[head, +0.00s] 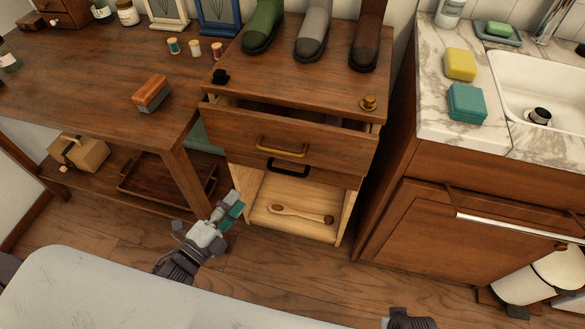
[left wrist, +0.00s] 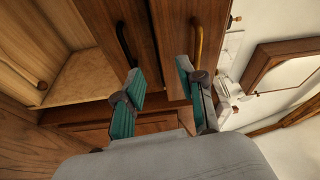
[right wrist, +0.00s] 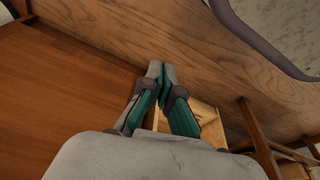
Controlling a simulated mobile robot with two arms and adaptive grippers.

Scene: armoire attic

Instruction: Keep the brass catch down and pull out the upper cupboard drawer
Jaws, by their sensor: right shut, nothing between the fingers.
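The upper cupboard drawer (head: 240,128), with a brass handle (head: 282,149), stands partly out; a dark gap shows behind its front. The brass catch (head: 368,103) is on the cupboard top's front right corner; I cannot tell whether it is down. Nothing touches it. My left gripper (head: 237,207) is low in front of the cupboard's left side, below and left of the brass handle. In the left wrist view its fingers (left wrist: 160,68) are apart and empty, with the brass handle (left wrist: 198,42) beyond. My right gripper (right wrist: 158,68) is shut and empty over the floor.
A black handle (head: 288,171) sits below the brass one. A wooden spoon-like tool (head: 301,213) lies in the open lower compartment. Boots (head: 313,37) and a black knob (head: 220,76) are on top. A workbench (head: 80,100) stands left, a sink counter (head: 435,105) right.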

